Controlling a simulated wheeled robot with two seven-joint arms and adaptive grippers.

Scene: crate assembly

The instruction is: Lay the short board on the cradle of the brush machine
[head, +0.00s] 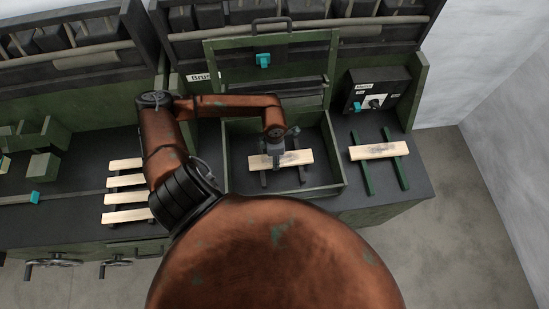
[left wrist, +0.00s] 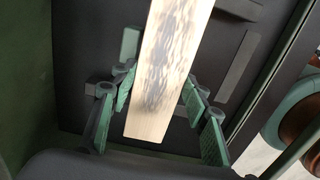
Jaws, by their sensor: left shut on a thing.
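The short board (head: 300,157) is pale wood with dark smudges. It lies level across the dark rails of the cradle (head: 264,180) inside the brush machine's green open-topped box (head: 342,184). My left gripper (head: 278,163) comes down on it from above, a little left of the board's middle. In the left wrist view the board (left wrist: 168,75) runs between the green-padded fingers (left wrist: 160,108), which are shut on it. I cannot tell whether the board bears fully on the rails. My right gripper is not in view.
The machine's green lid (head: 300,62) stands raised behind the box. Another smudged board (head: 379,151) lies on two green rails at the right, beside a dark control box (head: 378,90). Several pale boards (head: 126,181) lie in a row at the left.

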